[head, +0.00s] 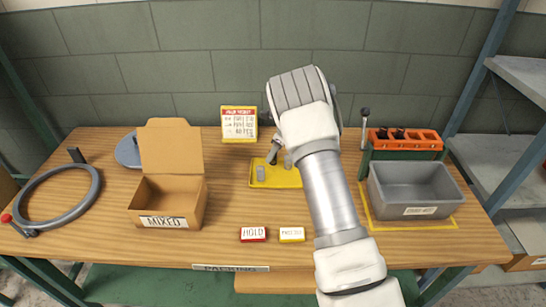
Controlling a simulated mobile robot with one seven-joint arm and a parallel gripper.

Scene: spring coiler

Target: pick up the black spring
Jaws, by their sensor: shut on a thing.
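My arm reaches across the middle of the table. My gripper (274,157) points down over the yellow tray (285,181), partly hidden behind my wrist. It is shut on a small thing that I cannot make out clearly. No black spring can be picked out with certainty. Small grey shapes (260,173) lie in the yellow tray. Dark pieces (382,134) sit in the left part of the orange rack (426,146); they are too small to tell if they are springs.
An open cardboard box (190,207) labelled MIXED stands left, with a grey ring (95,185) beyond it. A grey bin (413,193) stands right, near a black-knobbed lever (364,125). Red (252,235) and yellow (292,234) labelled blocks lie at the front. A sign (239,122) stands behind.

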